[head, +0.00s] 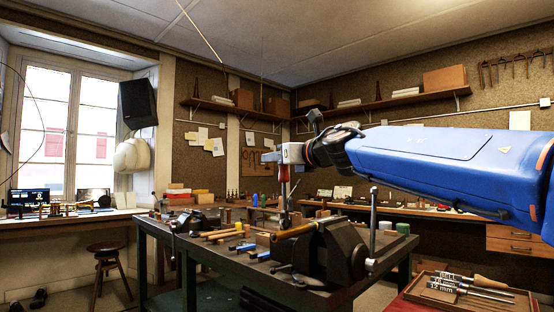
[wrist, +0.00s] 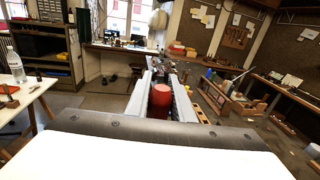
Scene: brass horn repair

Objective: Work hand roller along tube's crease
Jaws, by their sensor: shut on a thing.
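My gripper (head: 281,157) is at the end of the blue arm, above the near workbench in the head view. It is shut on the hand roller (head: 284,192), whose red handle hangs roughly upright below the jaws. In the wrist view the red handle (wrist: 159,99) sits between the two grey fingers (wrist: 160,84). A brass-coloured tube (head: 294,231) sticks out to the left from the dark bench vise (head: 343,250). The roller's lower end is close above or at the tube; I cannot tell whether they touch. The crease cannot be made out.
The dark workbench (head: 213,243) carries several wooden-handled tools (head: 222,234) left of the vise. The vise's upright metal bar (head: 373,225) stands close under my arm. A wooden tool tray (head: 470,298) is at the front right. A stool (head: 107,262) stands near the window.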

